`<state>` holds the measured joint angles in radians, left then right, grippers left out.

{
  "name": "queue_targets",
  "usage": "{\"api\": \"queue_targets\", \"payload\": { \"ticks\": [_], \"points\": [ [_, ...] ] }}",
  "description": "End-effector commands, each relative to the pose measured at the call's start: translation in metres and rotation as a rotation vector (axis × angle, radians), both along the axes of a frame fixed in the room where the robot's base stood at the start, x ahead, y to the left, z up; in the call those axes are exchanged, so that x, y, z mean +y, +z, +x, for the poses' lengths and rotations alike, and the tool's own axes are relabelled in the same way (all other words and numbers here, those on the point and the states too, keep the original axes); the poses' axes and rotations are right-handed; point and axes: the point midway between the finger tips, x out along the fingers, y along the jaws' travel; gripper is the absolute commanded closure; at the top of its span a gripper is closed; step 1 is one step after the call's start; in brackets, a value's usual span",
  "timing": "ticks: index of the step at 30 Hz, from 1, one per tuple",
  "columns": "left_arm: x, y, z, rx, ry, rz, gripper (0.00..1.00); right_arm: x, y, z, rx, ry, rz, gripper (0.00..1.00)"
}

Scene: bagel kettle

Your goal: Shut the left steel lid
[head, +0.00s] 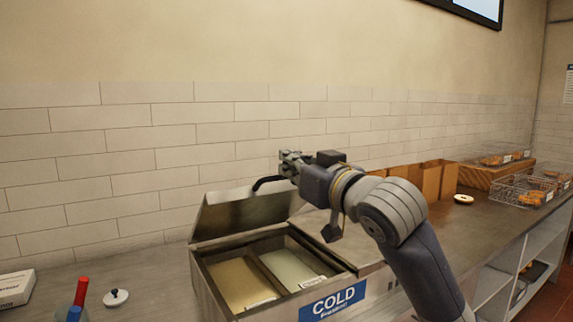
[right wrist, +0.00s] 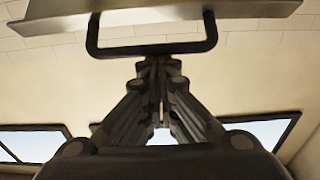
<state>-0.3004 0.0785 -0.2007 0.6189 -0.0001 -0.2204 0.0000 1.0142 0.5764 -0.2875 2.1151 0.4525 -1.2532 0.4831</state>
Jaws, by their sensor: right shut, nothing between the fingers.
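The left steel lid (head: 240,213) stands open, tilted up at the back of the steel cold unit (head: 218,290). Its black bar handle (head: 268,182) sticks out at its upper edge. My right gripper (head: 288,158) is shut and empty, with its fingertips close to the handle. In the right wrist view, the shut fingertips (right wrist: 159,62) lie just below the middle of the handle (right wrist: 150,48), with the lid (right wrist: 150,12) beyond; whether they touch the handle I cannot tell. My left gripper is not in view.
Under the raised lid are two tubs, one tan (head: 238,282) and one pale (head: 288,267). A blue COLD label (head: 332,302) is on the front. Wooden boxes (head: 425,177), a bagel (head: 463,199) and wire baskets (head: 525,190) stand to the right. A small white lidded knob (head: 116,297) lies left.

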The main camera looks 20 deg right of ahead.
Motion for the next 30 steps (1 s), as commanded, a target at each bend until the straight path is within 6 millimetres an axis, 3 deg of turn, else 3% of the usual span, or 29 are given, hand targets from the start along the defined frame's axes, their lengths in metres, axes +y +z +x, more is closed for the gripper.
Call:
{"api": "queue_targets", "payload": {
  "ticks": [6,22,30],
  "points": [
    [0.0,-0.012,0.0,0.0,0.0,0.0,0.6,-0.001,-0.015,-0.005,0.002,0.0,0.0,1.0],
    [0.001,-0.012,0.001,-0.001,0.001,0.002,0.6,-0.001,-0.016,-0.006,0.002,0.0,0.0,1.0],
    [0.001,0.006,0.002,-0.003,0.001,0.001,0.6,-0.003,0.0,0.003,0.003,0.0,0.0,1.0]
  ]
}}
